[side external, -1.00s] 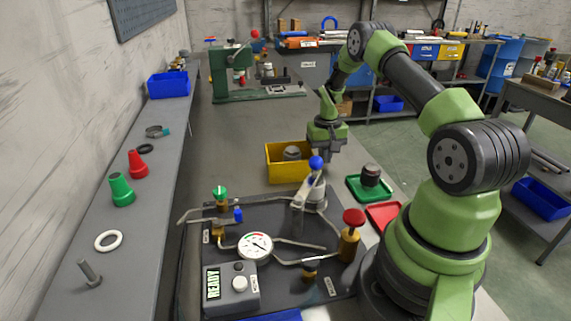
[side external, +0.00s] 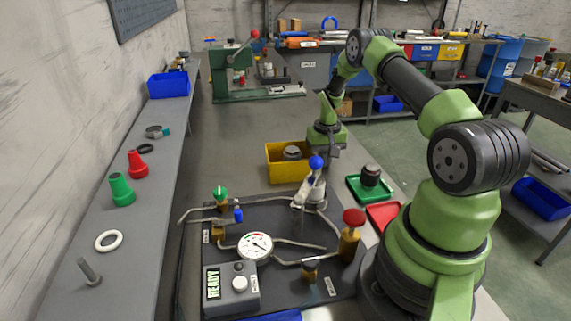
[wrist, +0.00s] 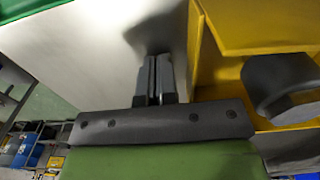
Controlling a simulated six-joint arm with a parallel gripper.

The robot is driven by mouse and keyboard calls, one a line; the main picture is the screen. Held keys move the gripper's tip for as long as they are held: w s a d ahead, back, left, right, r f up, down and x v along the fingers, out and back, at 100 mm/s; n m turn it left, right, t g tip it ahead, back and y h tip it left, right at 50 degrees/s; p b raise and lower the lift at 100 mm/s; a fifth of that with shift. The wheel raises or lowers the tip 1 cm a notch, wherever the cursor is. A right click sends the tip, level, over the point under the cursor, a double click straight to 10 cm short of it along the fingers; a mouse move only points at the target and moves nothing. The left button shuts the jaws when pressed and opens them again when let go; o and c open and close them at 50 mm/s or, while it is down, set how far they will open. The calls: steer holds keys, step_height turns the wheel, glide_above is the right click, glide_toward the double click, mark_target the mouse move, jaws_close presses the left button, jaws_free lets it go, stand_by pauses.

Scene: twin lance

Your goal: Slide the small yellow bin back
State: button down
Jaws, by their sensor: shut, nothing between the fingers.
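The small yellow bin (side external: 283,174) sits on the grey bench behind the black fixture plate, with a dark grey round part (side external: 292,153) inside it. My gripper (side external: 332,158) points down just right of the bin, low over the bench. Its fingertips are partly hidden behind the blue-knobbed lever. In the wrist view my gripper (wrist: 156,65) is shut and empty. The yellow bin (wrist: 255,30) lies close to its right there, with the dark round part (wrist: 280,85) in it. I cannot tell whether the fingers touch the bin wall.
The lever with a blue knob (side external: 316,163) stands just in front of my gripper. A green tray (side external: 354,184) holding a dark part and a red tray (side external: 384,215) lie to the right. Bare bench extends behind the bin to a green press (side external: 235,80).

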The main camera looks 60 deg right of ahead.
mark_target(278, 171)
steer(key=shift+r, duration=0.25)
steer(key=shift+w+a, duration=0.1)
steer(key=shift+w, duration=0.05)
steer(key=shift+w+a, duration=0.55)
steer(key=shift+a, duration=0.1)
steer(key=shift+w+a, duration=0.1)
stand_by(0.3)
steer(key=shift+w+a, duration=0.6)
steer(key=shift+w+a, duration=0.1)
steer(key=shift+w+a, duration=0.6)
steer(key=shift+a, duration=0.05)
steer(key=shift+a, duration=0.1)
steer(key=shift+w+a, duration=0.6)
steer(key=shift+w, duration=0.05)
